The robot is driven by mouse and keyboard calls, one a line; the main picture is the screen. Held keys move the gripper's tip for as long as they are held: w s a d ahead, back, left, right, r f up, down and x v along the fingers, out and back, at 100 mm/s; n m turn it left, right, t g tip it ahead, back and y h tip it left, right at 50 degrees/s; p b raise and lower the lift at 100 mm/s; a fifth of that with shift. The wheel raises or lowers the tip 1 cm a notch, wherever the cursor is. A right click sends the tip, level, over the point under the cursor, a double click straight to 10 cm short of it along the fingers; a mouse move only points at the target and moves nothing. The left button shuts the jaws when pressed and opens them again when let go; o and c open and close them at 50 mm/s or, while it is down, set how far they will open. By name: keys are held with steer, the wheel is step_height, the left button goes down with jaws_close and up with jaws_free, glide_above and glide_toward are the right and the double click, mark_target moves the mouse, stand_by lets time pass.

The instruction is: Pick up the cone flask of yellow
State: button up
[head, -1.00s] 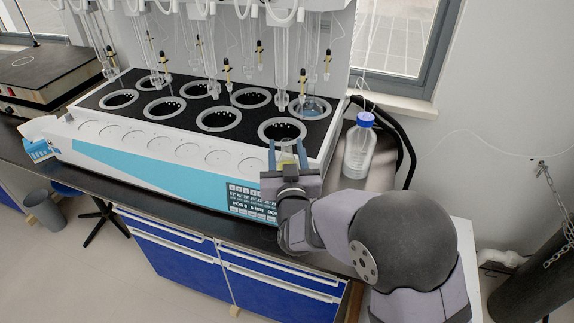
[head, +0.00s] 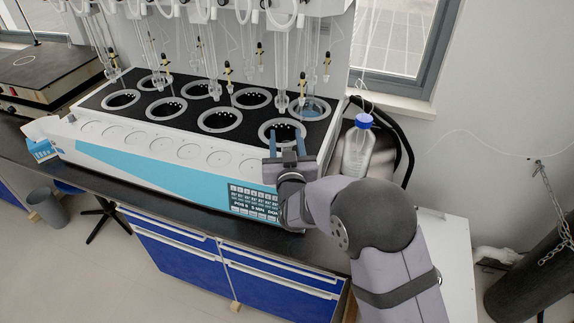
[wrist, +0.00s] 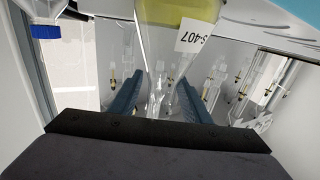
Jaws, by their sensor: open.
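The cone flask of yellow (wrist: 172,18) shows at the top of the wrist view, with yellow liquid and a white label reading S-407. The picture appears upside down, so its clear neck (wrist: 158,92) points down the frame, between the two blue fingers. My gripper (wrist: 157,88) is open, with a gap on both sides of the neck. I cannot tell how deep the neck sits between the fingers. In the head view my gripper (head: 286,140) is at the distiller's front right, before the nearest right well. The flask is not discernible there, seemingly hidden by my gripper.
The distiller (head: 160,155) has two rows of round wells, with glass tubes hanging above. A clear bottle with a blue cap (head: 364,121) stands just right of it. A dark hose (head: 408,150) curves behind the bottle. The grey bin (head: 45,207) is far left.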

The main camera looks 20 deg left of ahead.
steer(key=shift+c, duration=0.6)
jaws_close()
steer(key=shift+r, duration=0.4)
steer(key=r+b+v, duration=0.2)
steer(key=b+v, duration=0.3)
steer(key=v, duration=1.2)
steer(key=shift+s+d+r+b, duration=0.25)
steer(key=shift+s+r+b, duration=0.05)
steer(key=shift+r+b, duration=0.05)
steer(key=shift+s, duration=0.1)
